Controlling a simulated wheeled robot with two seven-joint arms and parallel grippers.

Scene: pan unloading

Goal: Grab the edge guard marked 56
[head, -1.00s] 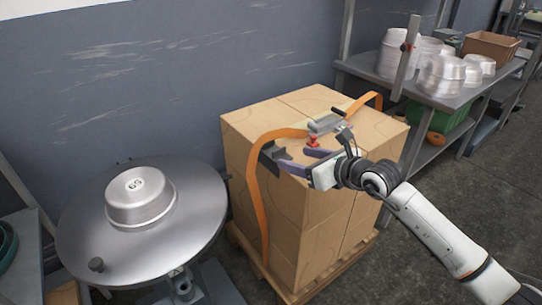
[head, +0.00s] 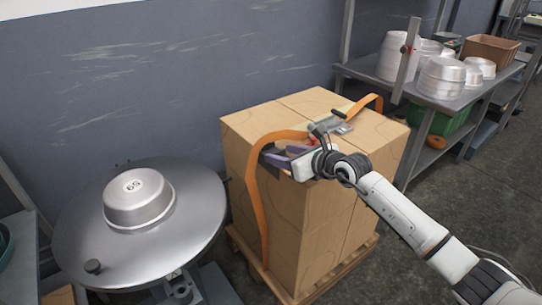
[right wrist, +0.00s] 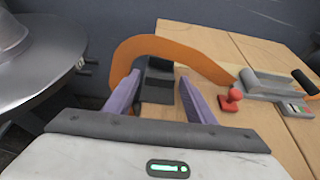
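A dark grey edge guard (right wrist: 157,82) sits at the top edge of the stacked boxes, beside the orange strap. Part of it shows in the head view (head: 267,157), and the rest is hidden by my gripper. I cannot read a number on it. My right gripper (head: 284,156) reaches in from the right with its purple fingers apart. In the right wrist view the guard lies between and just beyond the fingertips (right wrist: 159,77), with visible gaps. No grip on it shows. My left gripper is not in view.
The orange strap (head: 256,200) loops over the boxes (head: 330,215). A strapping tool (right wrist: 275,85) with a red knob lies on top, close to my fingers. A round metal table (head: 75,235) with a numbered pan (head: 138,204) stands left. A shelf with pans (head: 440,82) stands right.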

